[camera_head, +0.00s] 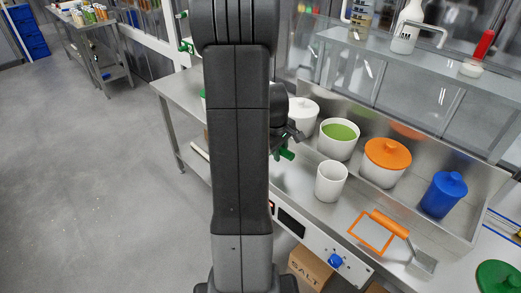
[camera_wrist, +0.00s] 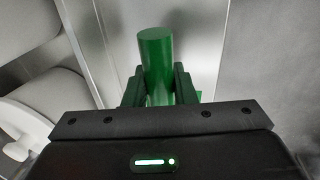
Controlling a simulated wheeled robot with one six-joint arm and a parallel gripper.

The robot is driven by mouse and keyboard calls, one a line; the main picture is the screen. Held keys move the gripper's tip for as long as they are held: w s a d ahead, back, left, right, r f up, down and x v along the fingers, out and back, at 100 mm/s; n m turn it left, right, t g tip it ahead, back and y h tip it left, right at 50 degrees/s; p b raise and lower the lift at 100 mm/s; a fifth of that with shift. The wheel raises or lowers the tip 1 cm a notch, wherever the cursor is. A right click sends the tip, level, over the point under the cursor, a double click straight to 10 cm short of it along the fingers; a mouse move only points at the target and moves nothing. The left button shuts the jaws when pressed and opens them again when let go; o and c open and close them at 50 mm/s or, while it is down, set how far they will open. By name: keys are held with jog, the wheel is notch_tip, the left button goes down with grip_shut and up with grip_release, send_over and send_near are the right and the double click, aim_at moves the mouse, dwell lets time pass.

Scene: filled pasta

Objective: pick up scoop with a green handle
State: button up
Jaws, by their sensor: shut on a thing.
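The scoop's green handle (camera_wrist: 156,55) stands up between the two fingers of my gripper (camera_wrist: 159,85) in the wrist view. My gripper is shut on the handle. In the head view a bit of the green handle (camera_head: 287,154) shows at my gripper (camera_head: 284,145), just right of my dark arm. The scoop's head is not visible; my arm and gripper hide much of that area.
On the steel counter stand a white pot (camera_head: 301,112), a pot with green filling (camera_head: 339,139), an orange-lidded pot (camera_head: 386,162), a white cup (camera_head: 331,181) and a blue canister (camera_head: 442,195). An orange-handled scraper (camera_head: 389,224) lies in front. A shelf (camera_head: 400,65) runs above.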

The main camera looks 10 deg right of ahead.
notch_tip(320, 180, up, 10)
jog(key=shift+r+b, duration=0.1)
jog(key=shift+b, duration=0.3)
dwell(0.5)
